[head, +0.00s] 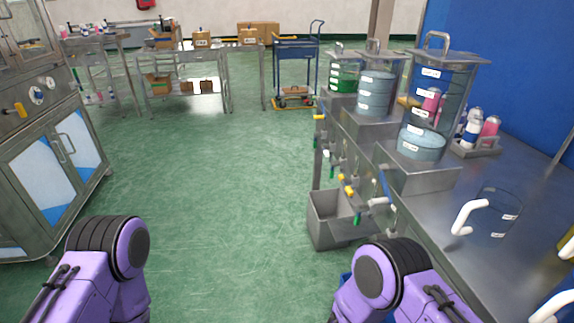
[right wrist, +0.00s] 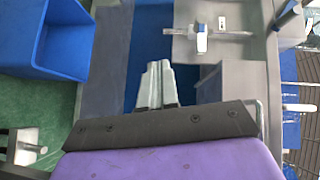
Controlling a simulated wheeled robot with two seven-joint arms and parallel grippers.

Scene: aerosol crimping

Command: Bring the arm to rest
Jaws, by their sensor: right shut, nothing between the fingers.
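My right gripper (right wrist: 158,84) shows in the right wrist view with its two pale fingers together and nothing held between them. It hangs over a blue and grey area beside the metal bench. In the head view my purple right arm (head: 385,280) is at the bottom, left of the bench's front edge, and its gripper is out of the picture. My purple left arm (head: 105,265) is at the bottom left, over the floor, and its gripper is not visible.
A metal bench (head: 480,205) on the right carries clear tanks (head: 440,90), a jug (head: 490,212) and a bottle tray (head: 478,150). Taps and a grey bin (head: 335,220) line its front. A steel cabinet (head: 50,160) stands left. Green floor (head: 215,160) between is clear. A blue bin (right wrist: 55,40) shows at wrist.

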